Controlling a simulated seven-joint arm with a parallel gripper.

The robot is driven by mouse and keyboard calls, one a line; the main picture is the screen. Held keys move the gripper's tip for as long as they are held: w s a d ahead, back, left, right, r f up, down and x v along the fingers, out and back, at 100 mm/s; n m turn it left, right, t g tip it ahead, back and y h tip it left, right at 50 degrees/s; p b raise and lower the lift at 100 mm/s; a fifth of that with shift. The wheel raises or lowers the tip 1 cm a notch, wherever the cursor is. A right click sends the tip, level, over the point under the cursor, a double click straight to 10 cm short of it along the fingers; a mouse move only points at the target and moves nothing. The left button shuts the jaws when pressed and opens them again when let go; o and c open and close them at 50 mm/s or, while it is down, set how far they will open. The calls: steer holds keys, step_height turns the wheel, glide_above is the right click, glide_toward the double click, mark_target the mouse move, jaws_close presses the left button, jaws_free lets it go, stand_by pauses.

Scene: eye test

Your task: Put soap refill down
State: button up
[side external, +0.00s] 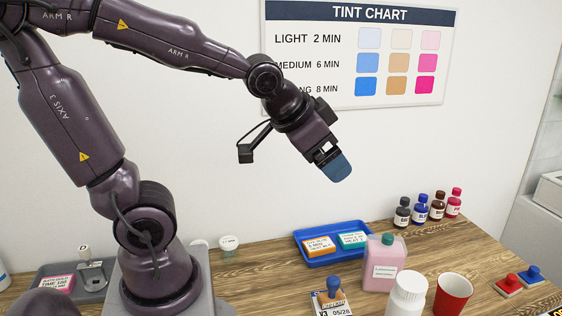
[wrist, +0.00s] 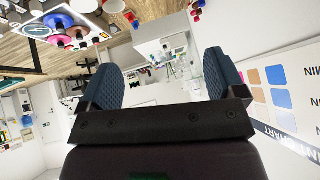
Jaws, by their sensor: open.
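A pink jug with a teal cap and a white label (side external: 376,280), which looks like the soap refill, stands upright on the wooden table (side external: 270,283). Its label is too small to read. My gripper (side external: 335,166) is in the air, above and left of the jug in the picture, well apart from it. In the wrist view my gripper (wrist: 162,78) has its two blue ribbed fingers spread wide, with nothing between them.
A blue tray (side external: 312,262) with orange and teal packs stands behind the jug.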

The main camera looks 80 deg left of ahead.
steer(key=s+d+r+g+h, duration=0.1)
steer(key=s+d, duration=0.3)
steer(key=s, duration=0.4)
steer(key=shift+s+g+h, duration=0.3)
steer(key=shift+g+h, duration=0.1)
steer(key=shift+g, duration=0.2)
